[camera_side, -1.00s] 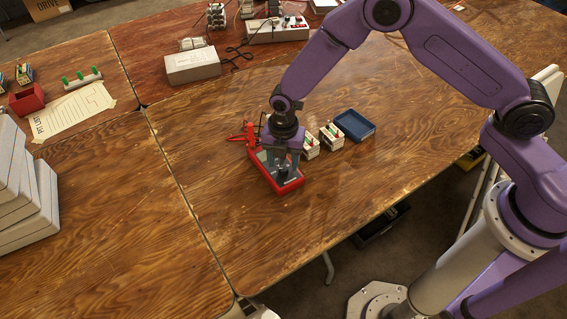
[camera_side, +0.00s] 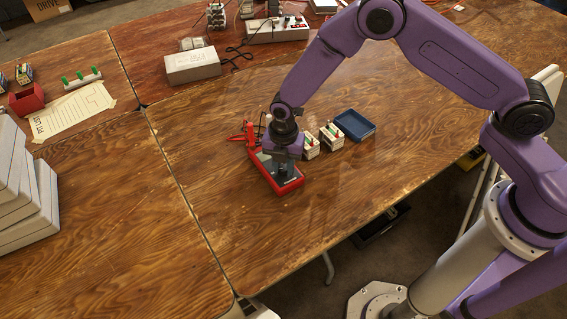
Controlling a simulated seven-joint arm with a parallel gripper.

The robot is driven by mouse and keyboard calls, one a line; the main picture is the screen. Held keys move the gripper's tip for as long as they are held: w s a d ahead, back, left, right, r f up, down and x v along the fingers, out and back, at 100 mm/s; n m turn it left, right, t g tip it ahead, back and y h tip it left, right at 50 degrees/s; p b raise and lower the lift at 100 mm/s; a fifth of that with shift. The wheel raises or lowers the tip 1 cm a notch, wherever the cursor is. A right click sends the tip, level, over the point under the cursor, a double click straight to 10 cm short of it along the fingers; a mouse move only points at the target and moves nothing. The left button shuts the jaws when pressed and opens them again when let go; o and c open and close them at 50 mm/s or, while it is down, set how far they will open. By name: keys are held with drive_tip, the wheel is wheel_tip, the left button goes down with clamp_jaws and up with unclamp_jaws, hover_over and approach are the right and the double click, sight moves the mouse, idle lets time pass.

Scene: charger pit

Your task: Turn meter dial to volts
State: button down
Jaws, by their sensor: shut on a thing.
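The red meter (camera_side: 291,187) with a dark grey face lies on the wooden table near its middle. My gripper (camera_side: 283,168) points down over the meter's face, at the dial. It is shut on the dial, which its fingers mostly hide. The dial's pointer and markings are too small and covered to read. Red test leads (camera_side: 240,136) lie at the meter's far left end.
Two white blocks with coloured tops (camera_side: 331,136) stand close to the right of my gripper. A blue tray (camera_side: 354,125) lies beyond them. A white box (camera_side: 192,66) and a power strip (camera_side: 277,29) stand at the back.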

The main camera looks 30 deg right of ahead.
sight(284, 168)
drive_tip(key=m, duration=0.5)
drive_tip(key=shift+m, duration=0.3)
drive_tip(key=m, duration=0.5)
drive_tip(key=shift+m, duration=0.4)
drive_tip(key=c, duration=0.9)
unclamp_jaws()
wheel_tip(284, 168, up, 18)
drive_tip(key=shift+f, duration=0.25)
